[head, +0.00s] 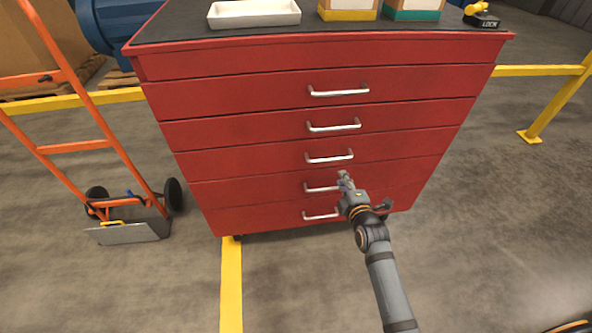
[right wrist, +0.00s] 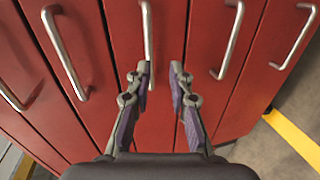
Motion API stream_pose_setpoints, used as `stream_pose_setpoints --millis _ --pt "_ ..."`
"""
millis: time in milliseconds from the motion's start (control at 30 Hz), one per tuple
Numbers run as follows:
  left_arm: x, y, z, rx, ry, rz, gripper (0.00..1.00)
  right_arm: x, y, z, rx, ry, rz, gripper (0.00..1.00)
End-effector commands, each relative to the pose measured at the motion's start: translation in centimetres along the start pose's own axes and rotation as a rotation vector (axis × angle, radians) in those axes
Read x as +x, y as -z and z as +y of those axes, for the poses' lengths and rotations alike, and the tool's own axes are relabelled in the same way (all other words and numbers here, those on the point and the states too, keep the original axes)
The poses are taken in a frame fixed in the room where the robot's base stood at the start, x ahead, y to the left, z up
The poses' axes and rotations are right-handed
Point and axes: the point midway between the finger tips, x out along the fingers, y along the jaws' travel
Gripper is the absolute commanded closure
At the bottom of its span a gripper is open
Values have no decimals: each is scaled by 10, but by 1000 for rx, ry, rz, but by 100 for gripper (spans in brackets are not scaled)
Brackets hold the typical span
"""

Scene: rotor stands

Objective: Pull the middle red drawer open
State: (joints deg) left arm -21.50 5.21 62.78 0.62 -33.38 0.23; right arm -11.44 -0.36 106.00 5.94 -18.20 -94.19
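The red cabinet (head: 230,130) has a stack of shut drawers, each with a silver bar handle. The middle drawer (head: 240,165) is closed, with its handle (head: 330,158) on the front. My right gripper (head: 344,176) is in front of the cabinet, just below and right of that handle in the head view. In the right wrist view the gripper (right wrist: 161,70) is open, fingers apart. The middle handle (right wrist: 149,40) appears in line with the gap, close to the left finger; contact cannot be told. My left gripper is not in view.
An orange hand truck (head: 75,147) stands at left. Yellow rails (head: 555,105) flank the cabinet. The floor in front is clear.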

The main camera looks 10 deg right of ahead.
Motion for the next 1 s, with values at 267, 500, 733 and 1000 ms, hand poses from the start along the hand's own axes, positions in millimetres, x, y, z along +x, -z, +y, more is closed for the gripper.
stream_pose_setpoints --millis 267,500,733,1000 --pt "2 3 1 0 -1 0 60 5 1 15 -43 -34 1 79" --pt "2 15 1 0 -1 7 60 52 1 14 -42 -34 1 79" --pt "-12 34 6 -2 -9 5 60 92 1 15 -42 -33 0 79" --pt "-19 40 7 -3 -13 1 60 104 1 16 -41 -30 0 79"
